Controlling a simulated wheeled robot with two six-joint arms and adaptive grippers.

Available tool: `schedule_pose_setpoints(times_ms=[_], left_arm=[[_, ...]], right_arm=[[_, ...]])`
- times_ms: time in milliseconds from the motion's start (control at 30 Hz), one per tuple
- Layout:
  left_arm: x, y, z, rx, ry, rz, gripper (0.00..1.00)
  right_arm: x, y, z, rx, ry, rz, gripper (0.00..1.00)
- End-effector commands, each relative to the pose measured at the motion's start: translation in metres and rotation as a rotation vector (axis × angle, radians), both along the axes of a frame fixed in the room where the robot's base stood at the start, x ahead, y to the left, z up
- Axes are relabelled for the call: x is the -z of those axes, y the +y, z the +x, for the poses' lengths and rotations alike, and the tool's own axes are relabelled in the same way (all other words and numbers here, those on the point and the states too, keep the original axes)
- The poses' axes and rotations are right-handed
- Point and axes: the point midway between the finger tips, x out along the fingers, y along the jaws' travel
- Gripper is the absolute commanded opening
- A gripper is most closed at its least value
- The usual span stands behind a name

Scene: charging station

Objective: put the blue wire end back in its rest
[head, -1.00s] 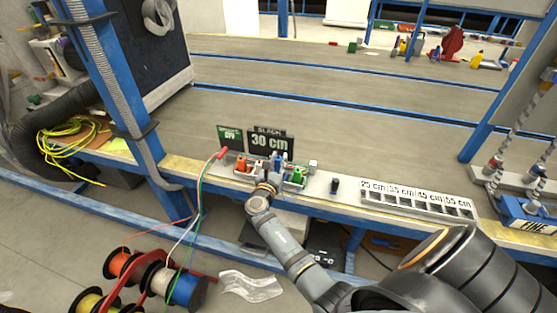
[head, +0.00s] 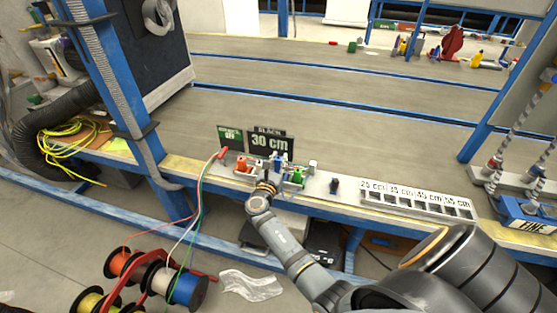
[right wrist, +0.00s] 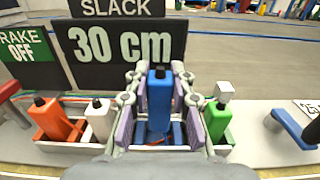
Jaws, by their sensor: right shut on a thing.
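The blue wire end (right wrist: 159,98) stands upright between the two fingers of my right gripper (right wrist: 159,105), which is shut on it. In the head view my right gripper (head: 277,170) is at the front edge of the bench, over the row of wire-end rests. The white rest tray (right wrist: 65,146) holds an orange end (right wrist: 55,120), a white end (right wrist: 98,120) and a green end (right wrist: 217,120). The blue end is between the white and green ones, over the tray's middle part. My left gripper is not in view.
A "30 cm" slack sign (right wrist: 120,45) stands close behind the tray. A "brake off" sign (right wrist: 22,45) is to its left. A red-handled lever (head: 221,153) is left of the tray. A labelled length rack (head: 415,200) lies to the right. The bench behind is largely clear.

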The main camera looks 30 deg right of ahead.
Motion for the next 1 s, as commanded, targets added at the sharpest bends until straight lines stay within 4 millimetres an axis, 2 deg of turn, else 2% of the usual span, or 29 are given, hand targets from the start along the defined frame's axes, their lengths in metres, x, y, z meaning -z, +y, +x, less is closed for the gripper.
schedule_pose_setpoints(times_ms=[1000], left_arm=[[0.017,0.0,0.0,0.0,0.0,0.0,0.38]], right_arm=[[0.021,0.0,0.0,0.0,0.0,-0.001,0.0]])
